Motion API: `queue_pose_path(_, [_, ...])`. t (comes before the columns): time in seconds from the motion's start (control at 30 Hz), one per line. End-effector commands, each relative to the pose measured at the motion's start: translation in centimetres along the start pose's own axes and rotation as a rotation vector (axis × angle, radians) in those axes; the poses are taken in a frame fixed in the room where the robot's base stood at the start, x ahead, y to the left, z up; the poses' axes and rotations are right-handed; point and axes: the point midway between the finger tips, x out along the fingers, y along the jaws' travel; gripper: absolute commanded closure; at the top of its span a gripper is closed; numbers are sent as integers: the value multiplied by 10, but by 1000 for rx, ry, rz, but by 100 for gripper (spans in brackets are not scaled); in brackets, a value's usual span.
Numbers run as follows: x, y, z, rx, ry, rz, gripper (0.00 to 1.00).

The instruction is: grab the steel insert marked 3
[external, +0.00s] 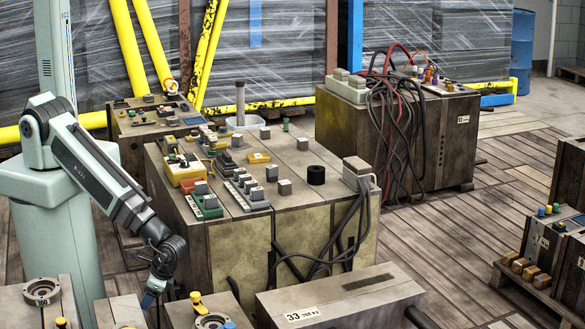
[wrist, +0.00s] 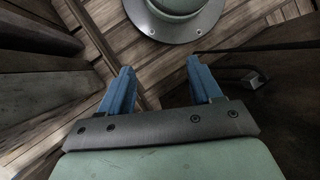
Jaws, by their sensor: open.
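Several small grey metal blocks stand on the wooden mould block in the middle of the external view. One grey block (external: 285,187) is on its right part, another (external: 257,194) is at the end of a grey tray, and another (external: 302,144) is farther back. No number can be read on any of them, so I cannot tell which is the steel insert marked 3. My gripper (external: 150,298) hangs low at the left, in front of and below that top. In the wrist view my gripper (wrist: 160,82) has two blue fingers apart, with nothing between them.
The wooden mould block (external: 232,205) also carries a yellow tray (external: 187,172), a green tray (external: 205,207) and a black ring (external: 316,175). Dark cables (external: 330,255) hang down its front. A lower block marked 33 (external: 345,300) stands in front.

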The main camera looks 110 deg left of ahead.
Motion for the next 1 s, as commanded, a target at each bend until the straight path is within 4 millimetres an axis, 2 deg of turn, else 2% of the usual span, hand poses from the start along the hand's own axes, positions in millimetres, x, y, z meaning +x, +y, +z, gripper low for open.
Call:
queue_pose_path(0.03, [-15, 6, -5, -30, 8, 8, 36])
queue_pose_path(0.3, [-86, 26, -19, -192, 33, 53, 36])
queue_pose_path(0.63, [-176, 41, -38, -334, 83, 134, 36])
queue_pose_path(0.87, [-249, 37, -58, -400, 143, 216, 36])
queue_pose_path(1.0, [-297, 22, -76, -422, 192, 269, 36])
